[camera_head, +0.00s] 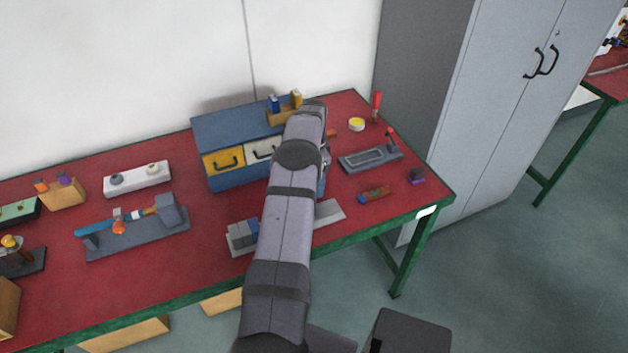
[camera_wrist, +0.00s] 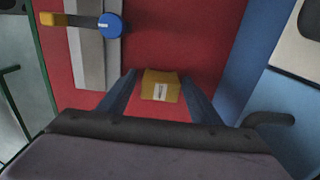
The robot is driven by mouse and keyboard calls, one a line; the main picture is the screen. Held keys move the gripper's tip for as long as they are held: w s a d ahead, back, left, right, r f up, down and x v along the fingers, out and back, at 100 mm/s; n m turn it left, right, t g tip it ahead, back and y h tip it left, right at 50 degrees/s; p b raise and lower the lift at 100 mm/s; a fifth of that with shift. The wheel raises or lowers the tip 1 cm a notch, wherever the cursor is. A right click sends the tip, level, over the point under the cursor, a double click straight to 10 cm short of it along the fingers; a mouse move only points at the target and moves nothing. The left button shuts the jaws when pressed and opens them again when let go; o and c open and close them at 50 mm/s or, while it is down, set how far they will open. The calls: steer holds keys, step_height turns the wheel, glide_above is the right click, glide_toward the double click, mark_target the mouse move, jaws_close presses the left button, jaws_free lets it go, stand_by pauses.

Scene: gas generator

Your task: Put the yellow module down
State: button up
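A yellow module (camera_wrist: 160,86) with a small white label is between the two dark blue fingers of my gripper (camera_wrist: 160,80) in the wrist view. The fingertips reach the module's sides, and it looks held between them. Red tabletop (camera_wrist: 205,40) shows beyond it. I cannot tell whether the module touches the table. In the head view my own arm hides the gripper and the held module.
The blue drawer cabinet (camera_head: 240,120) is close on the right in the wrist view (camera_wrist: 265,70). A grey plate with a blue knob (camera_wrist: 110,25) is at the left. A wooden holder (camera_head: 283,116) stands on the cabinet. A grey tray (camera_head: 370,159) lies right.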

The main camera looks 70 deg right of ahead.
steer(key=shift+a+f, duration=0.15)
steer(key=shift+f, duration=0.1)
steer(key=shift+r+p, duration=0.35)
steer(key=shift+r, duration=0.05)
steer(key=shift+r+b, duration=0.25)
steer(key=shift+b, duration=0.15)
step_height(320, 180, up, 12)
steer(key=b, duration=0.2)
steer(key=shift+f, duration=0.25)
steer(key=shift+w, duration=0.1)
